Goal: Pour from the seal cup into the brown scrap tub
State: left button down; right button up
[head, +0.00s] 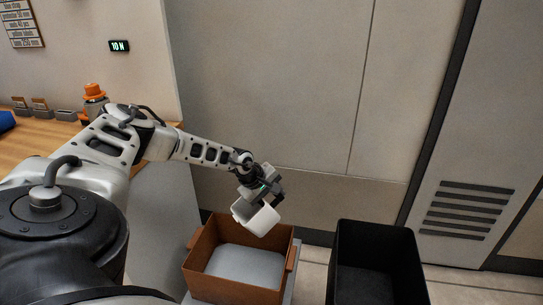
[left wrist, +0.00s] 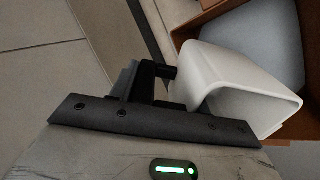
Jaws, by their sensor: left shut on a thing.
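The white seal cup (head: 256,213) is held by my left gripper (head: 264,192) above the brown scrap tub (head: 223,284). The cup is tilted well over, with its mouth toward the lower right in the head view. In the left wrist view the cup (left wrist: 238,88) sits against the dark jaws (left wrist: 165,85), and its open side faces the right. The brown tub (left wrist: 209,16) shows behind it there. The tub's visible floor is plain grey, and I see no seals on it. I cannot see what the cup holds. My right gripper is out of view.
A black bin (head: 376,232) stands on the floor to the right of the tub. A wooden bench (head: 62,134) with an orange-topped item (head: 94,91) and small grey holders is at the left. A wall and a vented panel (head: 470,208) close off the back.

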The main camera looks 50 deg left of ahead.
aim_at(272, 205)
pick_arm(q)
jog(key=shift+w+f+g, duration=0.25)
jog(key=shift+f+g, duration=0.15)
jog(key=shift+g, duration=0.4)
jog(key=shift+s+f+g+b, duration=0.1)
jog(key=shift+f+g+b, duration=0.3)
jog(key=shift+f+g, duration=0.35)
jog(key=shift+s+f+g+y+b, duration=0.1)
jog(key=shift+f+g+y+b, duration=0.2)
jog(key=shift+f+g+b, duration=0.65)
jog(key=shift+s+f+g+b, duration=0.2)
jog(key=shift+f+g+b, duration=0.3)
jog(key=shift+b, duration=0.75)
jog(key=shift+r, duration=0.15)
jog(key=shift+r+g, duration=0.1)
jog(key=shift+g, duration=0.2)
